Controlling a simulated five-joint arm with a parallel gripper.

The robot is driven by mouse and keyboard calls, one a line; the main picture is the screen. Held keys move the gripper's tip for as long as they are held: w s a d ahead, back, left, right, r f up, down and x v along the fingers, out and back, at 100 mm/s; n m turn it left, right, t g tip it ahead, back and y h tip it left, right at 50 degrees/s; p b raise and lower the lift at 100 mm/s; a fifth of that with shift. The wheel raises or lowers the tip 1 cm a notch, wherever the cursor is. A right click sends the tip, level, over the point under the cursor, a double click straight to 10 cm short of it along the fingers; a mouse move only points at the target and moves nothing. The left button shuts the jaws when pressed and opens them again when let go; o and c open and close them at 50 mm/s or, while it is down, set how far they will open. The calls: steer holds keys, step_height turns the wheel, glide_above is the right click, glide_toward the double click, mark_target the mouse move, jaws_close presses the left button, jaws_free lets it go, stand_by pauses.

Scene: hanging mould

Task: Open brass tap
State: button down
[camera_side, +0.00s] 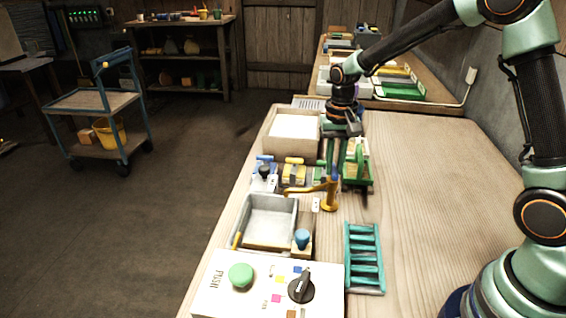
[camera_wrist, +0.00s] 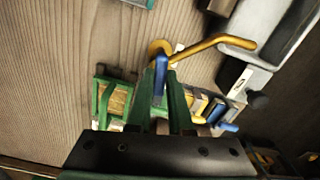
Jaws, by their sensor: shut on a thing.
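The brass tap (camera_side: 329,194) stands on the wooden bench, its golden spout reaching left toward the grey basin (camera_side: 268,222). In the wrist view the tap's spout (camera_wrist: 212,47) points right, and its round base shows just beyond my fingertips. A blue lever (camera_wrist: 160,76) rises at the tap. My gripper (camera_side: 336,165) comes down from above, its green fingers on either side of the lever. In the wrist view my gripper (camera_wrist: 161,82) is shut on this blue lever. The fingers hide part of the lever and the tap's upper body.
A green frame with a wooden block (camera_side: 357,163) stands close to the right of the tap. Small clamps (camera_side: 293,173) sit to the left. A teal rack (camera_side: 364,258) and a white panel with a green button (camera_side: 240,275) lie nearer. The bench's right side is clear.

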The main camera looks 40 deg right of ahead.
steer(key=n, duration=0.4)
steer(key=shift+n, duration=0.3)
steer(key=n, duration=0.3)
steer(key=shift+n, duration=0.4)
steer(key=n, duration=0.3)
steer(key=shift+r, duration=0.1)
steer(key=shift+n, duration=2)
steer(key=c, duration=0.8)
jaws_free()
